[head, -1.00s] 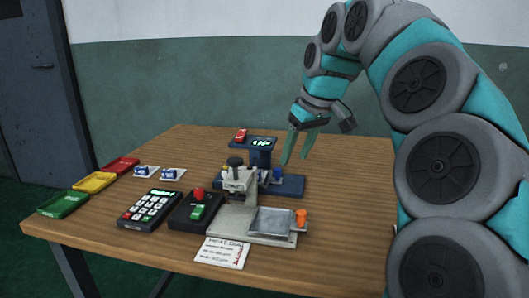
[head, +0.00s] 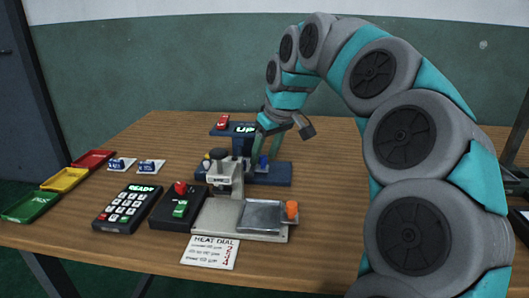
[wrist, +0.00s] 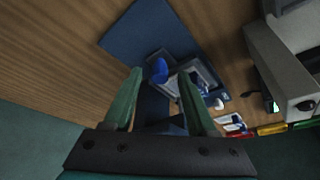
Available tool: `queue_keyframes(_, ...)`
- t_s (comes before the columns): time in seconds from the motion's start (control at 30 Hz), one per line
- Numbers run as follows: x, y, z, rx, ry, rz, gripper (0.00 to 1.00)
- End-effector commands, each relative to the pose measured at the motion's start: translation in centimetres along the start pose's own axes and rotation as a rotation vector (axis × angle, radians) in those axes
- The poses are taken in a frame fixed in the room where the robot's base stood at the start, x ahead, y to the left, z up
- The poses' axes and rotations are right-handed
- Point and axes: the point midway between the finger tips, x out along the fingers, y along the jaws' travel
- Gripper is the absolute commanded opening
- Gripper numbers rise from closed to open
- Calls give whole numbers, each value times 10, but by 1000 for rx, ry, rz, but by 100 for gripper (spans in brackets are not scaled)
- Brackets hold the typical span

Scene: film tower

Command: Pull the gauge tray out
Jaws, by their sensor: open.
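The gauge is a dark blue stand (head: 243,144) on a blue base plate (head: 276,176), behind the grey press. Its tray (wrist: 203,73), a small framed piece beside the post, is plainer in the wrist view; in the head view my fingers and the press partly hide it. A blue knob (wrist: 158,68) stands at the tray's near side. My gripper (head: 262,164) is open and points down over the gauge. In the wrist view the knob appears between the two green fingertips (wrist: 160,82), with no contact visible.
The grey press (head: 226,177) with a silver tray (head: 260,215) and orange knob (head: 291,210) stands in front. A black box (head: 177,209), keypad (head: 128,208) and paper card (head: 210,252) are nearby. Coloured trays (head: 64,181) lie left. Table right of the gauge is clear.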

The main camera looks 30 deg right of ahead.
Motion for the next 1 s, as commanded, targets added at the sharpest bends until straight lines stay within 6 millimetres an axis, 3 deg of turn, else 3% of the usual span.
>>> queue_keyframes(0.27,2,0,0,0,2,1,56)
queue_keyframes(0.77,2,0,-1,0,3,1,0)
queue_keyframes(1.0,2,0,-1,0,3,1,0)
